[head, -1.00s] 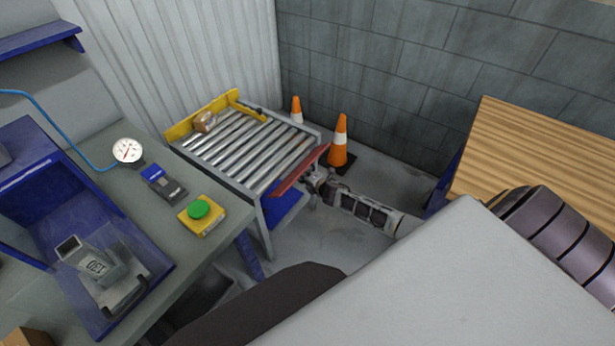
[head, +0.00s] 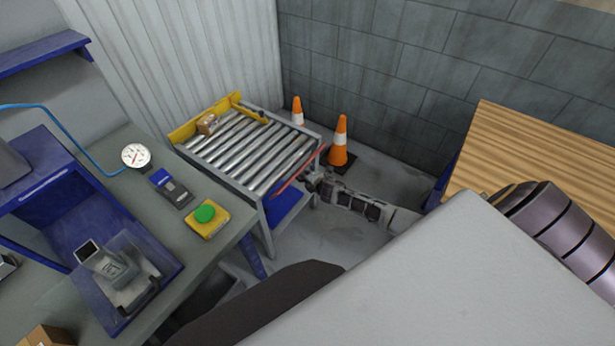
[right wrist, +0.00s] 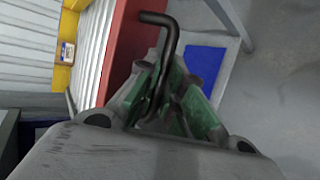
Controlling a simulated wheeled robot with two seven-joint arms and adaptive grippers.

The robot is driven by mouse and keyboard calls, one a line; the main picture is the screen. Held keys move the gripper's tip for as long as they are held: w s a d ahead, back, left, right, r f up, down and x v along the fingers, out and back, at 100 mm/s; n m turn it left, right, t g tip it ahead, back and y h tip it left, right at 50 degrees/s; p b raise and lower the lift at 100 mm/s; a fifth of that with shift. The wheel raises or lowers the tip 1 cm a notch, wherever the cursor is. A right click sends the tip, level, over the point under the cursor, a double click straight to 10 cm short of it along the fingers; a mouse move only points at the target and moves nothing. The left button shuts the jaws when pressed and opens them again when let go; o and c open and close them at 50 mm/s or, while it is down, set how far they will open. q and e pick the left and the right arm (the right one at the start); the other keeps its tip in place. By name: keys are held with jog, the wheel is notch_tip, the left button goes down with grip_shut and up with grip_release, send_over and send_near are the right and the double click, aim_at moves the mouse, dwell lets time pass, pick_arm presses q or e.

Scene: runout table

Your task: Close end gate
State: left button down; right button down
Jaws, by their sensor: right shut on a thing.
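The end gate is a red panel at the near right end of the roller table (head: 262,202). In the head view the gate (head: 295,174) shows as a thin, nearly edge-on strip. In the right wrist view the gate (right wrist: 124,50) is a broad red face with a dark bent handle (right wrist: 171,40). My right gripper (head: 314,180) is beside the gate's outer face. In the right wrist view its green-padded fingers (right wrist: 165,100) are shut on the handle and hide its lower part. My left gripper is not in view.
A small brown box (head: 207,124) lies on the rollers' far left, by the yellow rail (head: 184,133). Traffic cones (head: 340,140) stand behind the table's end. A workbench (head: 150,213) with a green button (head: 205,213) is at left. A wooden tabletop (head: 545,150) is at right.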

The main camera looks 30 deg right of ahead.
aim_at(302, 168)
jog(key=shift+w+r+p, duration=0.3)
jog(key=shift+r+p, duration=0.15)
jog(key=shift+r, duration=0.15)
jog(key=shift+w+a+r+p, duration=0.2)
jog(key=shift+w+r+p, duration=0.25)
jog(key=shift+r, duration=0.1)
jog(key=shift+w+a+r+p, duration=0.2)
jog(key=shift+w+r+p, duration=0.25)
jog(key=shift+r, duration=0.1)
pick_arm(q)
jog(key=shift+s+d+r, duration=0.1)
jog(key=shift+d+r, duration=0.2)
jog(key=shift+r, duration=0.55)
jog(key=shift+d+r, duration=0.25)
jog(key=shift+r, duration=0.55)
pick_arm(e)
jog(key=shift+w+a+r, duration=0.2)
jog(key=shift+w, duration=0.15)
jog(key=c, duration=1.8)
grip_release()
jog(key=shift+w, duration=0.1)
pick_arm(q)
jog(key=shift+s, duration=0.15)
pick_arm(e)
jog(key=shift+a, duration=0.1)
